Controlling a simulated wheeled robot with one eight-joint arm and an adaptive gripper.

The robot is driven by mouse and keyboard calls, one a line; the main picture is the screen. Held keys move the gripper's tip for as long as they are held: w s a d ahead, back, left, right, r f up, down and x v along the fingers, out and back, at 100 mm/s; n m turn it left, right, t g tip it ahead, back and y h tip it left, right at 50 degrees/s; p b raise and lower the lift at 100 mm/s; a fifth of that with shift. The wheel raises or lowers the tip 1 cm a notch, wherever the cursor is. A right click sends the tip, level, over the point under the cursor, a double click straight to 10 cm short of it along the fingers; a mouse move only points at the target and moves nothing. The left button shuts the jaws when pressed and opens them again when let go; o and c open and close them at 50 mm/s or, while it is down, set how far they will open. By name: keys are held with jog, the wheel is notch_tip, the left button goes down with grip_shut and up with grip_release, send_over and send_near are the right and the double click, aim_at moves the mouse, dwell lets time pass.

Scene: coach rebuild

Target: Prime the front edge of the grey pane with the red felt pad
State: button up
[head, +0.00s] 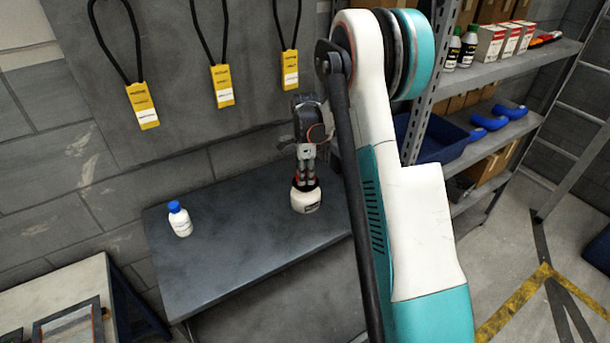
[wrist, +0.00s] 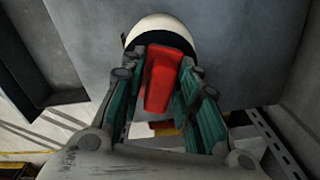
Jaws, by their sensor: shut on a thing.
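My gripper (head: 306,180) points down over the grey bench. In the wrist view its fingers (wrist: 160,95) are shut on the red felt pad (wrist: 160,85). A dark-framed flat panel (head: 68,328), perhaps the grey pane, lies at the lower left, cut off by the picture's edge.
A white bottle with a blue cap (head: 180,220) stands on the left of the grey bench (head: 245,250). The bench is clear between bottle and pot. A pale table (head: 50,287) is at lower left. Shelves (head: 510,62) with boxes and bottles stand at right. Yellow-tagged loops hang behind.

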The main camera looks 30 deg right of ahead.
jog(key=shift+r+p, duration=1.15)
jog(key=shift+r, duration=1.75)
